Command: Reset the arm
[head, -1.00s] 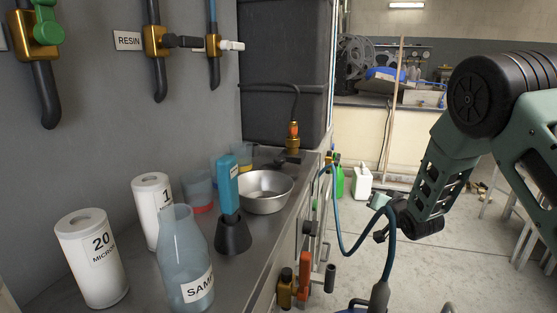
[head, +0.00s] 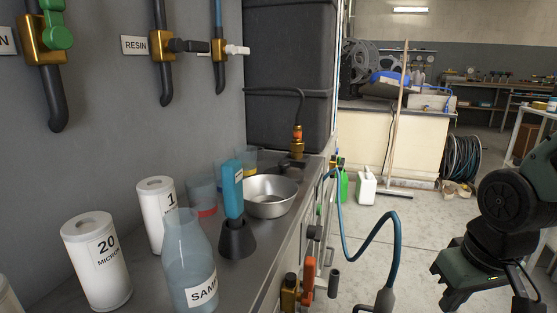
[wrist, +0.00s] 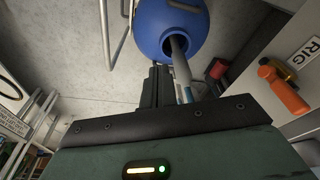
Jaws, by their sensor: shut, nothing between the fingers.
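My arm (head: 505,225) is folded low at the right edge of the head view; its fingers are out of that view. In the wrist view my gripper (wrist: 158,78) is shut and empty, its dark fingers together. Past the fingertips is a round blue container (wrist: 160,32) with a grey wand (wrist: 180,62) standing in its opening. The fingers look apart from the wand, though the depth is hard to judge. In the head view a blue hose (head: 392,235) arches freely down to a dark grey handle (head: 384,300).
The counter on the left carries filter cartridges (head: 98,262), a sample bottle (head: 188,262) and a metal bowl (head: 268,203). Orange-handled valves (head: 308,275) stick out from its front. A pole (head: 400,120) leans at the back bench. Open floor (head: 430,215) lies between.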

